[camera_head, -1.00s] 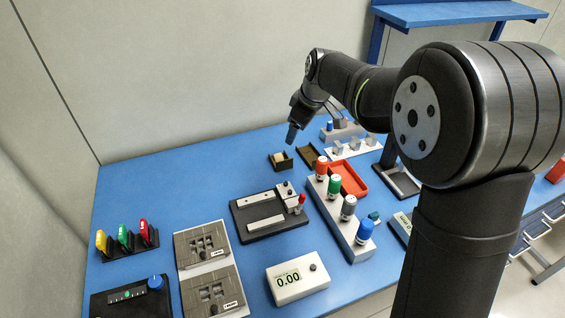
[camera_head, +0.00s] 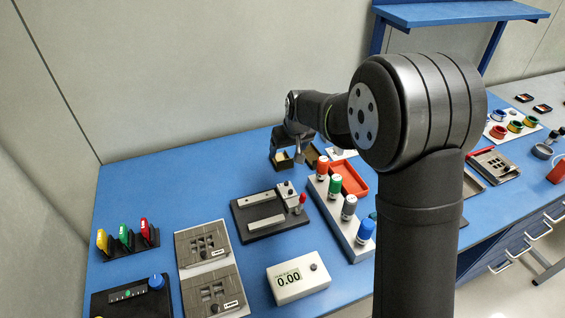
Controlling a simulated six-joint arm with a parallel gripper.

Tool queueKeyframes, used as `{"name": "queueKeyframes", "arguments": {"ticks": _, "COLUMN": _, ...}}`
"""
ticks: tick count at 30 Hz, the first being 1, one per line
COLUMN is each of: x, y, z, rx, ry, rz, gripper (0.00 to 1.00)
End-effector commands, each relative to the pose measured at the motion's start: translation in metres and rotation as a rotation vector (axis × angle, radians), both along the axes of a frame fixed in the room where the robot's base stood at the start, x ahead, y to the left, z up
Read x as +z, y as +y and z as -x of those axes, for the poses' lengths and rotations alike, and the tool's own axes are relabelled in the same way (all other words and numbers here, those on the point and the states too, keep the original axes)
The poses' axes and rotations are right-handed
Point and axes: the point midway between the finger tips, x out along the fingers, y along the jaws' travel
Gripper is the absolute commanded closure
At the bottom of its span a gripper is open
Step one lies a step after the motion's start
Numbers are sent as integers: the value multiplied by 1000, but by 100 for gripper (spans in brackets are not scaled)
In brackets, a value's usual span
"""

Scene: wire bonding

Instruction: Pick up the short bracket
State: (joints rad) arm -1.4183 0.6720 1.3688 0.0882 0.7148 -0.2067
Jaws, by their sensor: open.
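My gripper (camera_head: 299,158) points down over the back of the blue table, beside a small dark box (camera_head: 280,165) and close to a second brown box (camera_head: 313,150). The small box has a beige piece (camera_head: 283,158) in it, partly hidden by my gripper. I cannot tell for sure which piece is the short bracket; this beige piece may be it. My gripper is open, its fingers small in the picture, and I see nothing held in it. I cannot tell whether the fingertips touch the box.
A black fixture (camera_head: 245,228) with a light bar stands in front. A grey rack (camera_head: 336,215) of colour-capped bottles and a red tray (camera_head: 352,181) lie to its right. A white meter (camera_head: 298,278) and grey plates (camera_head: 203,245) stand nearer. Bare blue table (camera_head: 190,180) lies at back left.

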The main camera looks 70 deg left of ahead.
Motion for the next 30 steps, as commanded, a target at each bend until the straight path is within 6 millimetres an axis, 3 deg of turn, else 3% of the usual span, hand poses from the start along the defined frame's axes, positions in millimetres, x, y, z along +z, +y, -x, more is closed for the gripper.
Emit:
{"name": "queueKeyframes", "arguments": {"ticks": 3, "x": -19, "y": 8, "z": 0, "rx": 0, "ry": 0, "rz": 1, "gripper": 20}}
{"name": "queueKeyframes", "arguments": {"ticks": 14, "x": -43, "y": 16, "z": 0, "rx": 1, "ry": 0, "rz": 1, "gripper": 20}}
{"name": "queueKeyframes", "arguments": {"ticks": 21, "x": -76, "y": 25, "z": 0, "rx": 1, "ry": 1, "rz": 1, "gripper": 20}}
{"name": "queueKeyframes", "arguments": {"ticks": 30, "x": -84, "y": 29, "z": 0, "rx": 1, "ry": 1, "rz": -1, "gripper": 20}}
